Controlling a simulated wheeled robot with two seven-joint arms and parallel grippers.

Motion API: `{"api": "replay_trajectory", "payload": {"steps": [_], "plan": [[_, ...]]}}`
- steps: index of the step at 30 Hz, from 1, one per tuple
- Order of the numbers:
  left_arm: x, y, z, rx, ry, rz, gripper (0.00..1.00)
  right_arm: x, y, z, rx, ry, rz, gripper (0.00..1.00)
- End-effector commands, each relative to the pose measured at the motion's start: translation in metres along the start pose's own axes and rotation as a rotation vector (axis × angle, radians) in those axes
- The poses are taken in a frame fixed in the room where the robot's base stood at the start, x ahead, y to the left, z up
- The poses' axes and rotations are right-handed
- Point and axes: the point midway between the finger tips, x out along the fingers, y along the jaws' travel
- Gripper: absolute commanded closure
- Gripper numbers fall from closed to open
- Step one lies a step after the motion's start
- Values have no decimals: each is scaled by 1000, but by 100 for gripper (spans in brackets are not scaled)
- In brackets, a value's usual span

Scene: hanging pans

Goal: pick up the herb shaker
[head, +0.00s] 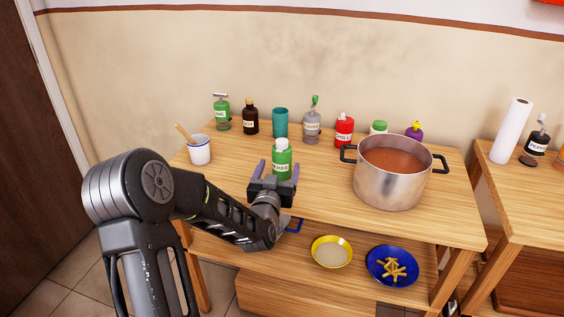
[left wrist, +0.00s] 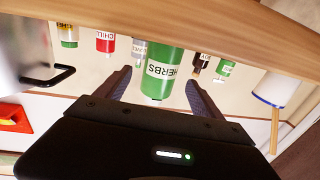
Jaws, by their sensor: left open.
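The herb shaker (head: 282,160) is a green bottle with a white cap and a white label, upright on the wooden table. My left gripper (head: 279,168) is open, with one finger on each side of the shaker in the head view. In the left wrist view the shaker (left wrist: 161,72), labelled HERBS, shows between the two open fingers (left wrist: 158,88), with visible gaps beside it. I cannot tell how far it reaches in between them. My right gripper is not in view.
A large pot of red soup (head: 390,182) stands right of the shaker. A white cup (head: 200,151) stands at the left. Several bottles, such as the red chili one (head: 344,132), line the back. A yellow bowl (head: 332,252) and blue plate (head: 391,267) are on the lower shelf.

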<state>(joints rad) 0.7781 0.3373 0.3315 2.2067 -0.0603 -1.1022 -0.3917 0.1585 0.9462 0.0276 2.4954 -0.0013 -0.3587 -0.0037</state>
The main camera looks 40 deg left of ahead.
Motion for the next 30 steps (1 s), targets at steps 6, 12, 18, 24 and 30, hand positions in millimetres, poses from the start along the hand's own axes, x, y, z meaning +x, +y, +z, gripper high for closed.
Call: {"api": "replay_trajectory", "payload": {"steps": [6,12,18,24,30], "plan": [[7,0,0,-2,-1,0,23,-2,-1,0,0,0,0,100],[35,0,1,-3,-1,-1,23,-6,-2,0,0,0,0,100],[52,0,2,-1,-2,0,23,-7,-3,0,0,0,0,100],[52,0,2,0,-1,0,23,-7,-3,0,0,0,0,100],[51,0,2,0,-1,0,23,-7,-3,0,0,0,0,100]]}}
